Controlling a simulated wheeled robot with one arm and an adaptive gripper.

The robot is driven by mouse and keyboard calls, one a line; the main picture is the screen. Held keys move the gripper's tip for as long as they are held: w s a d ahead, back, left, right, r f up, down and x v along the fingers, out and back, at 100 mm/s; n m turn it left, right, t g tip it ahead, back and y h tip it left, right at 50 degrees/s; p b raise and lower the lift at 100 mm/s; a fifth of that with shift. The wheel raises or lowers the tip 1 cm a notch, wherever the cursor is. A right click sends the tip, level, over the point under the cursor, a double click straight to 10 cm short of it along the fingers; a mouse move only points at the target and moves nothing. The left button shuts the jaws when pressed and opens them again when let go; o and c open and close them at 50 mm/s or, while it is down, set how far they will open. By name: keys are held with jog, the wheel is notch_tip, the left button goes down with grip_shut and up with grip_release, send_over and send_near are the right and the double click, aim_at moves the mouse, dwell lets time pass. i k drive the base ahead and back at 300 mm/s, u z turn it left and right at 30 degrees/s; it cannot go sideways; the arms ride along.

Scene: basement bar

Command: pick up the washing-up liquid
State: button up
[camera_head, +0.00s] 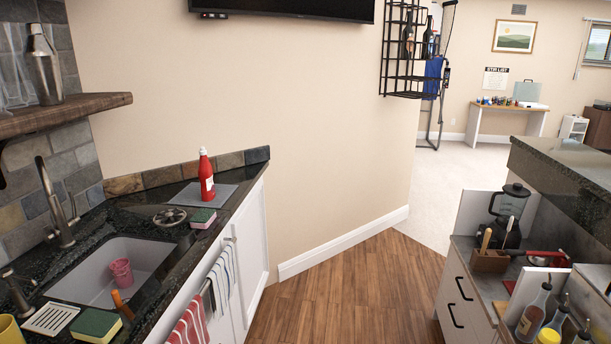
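My gripper is not in view.
The sink (155,254) holds a pink cup (120,272). A green and pink sponge (203,217) and a round strainer (169,216) lie near the bottle. A wooden shelf (70,113) overhangs the counter. Towels (221,280) hang in front. Wooden floor (360,290) is clear.

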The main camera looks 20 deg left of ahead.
aim_at(205, 169)
jog(key=u, duration=0.1)
jog(key=i, duration=1.6)
jog(key=u, duration=1.4)
jog(key=i, duration=0.85)
jog(key=u, duration=1.2)
jog(key=i, duration=0.3)
jog(key=u, duration=0.15)
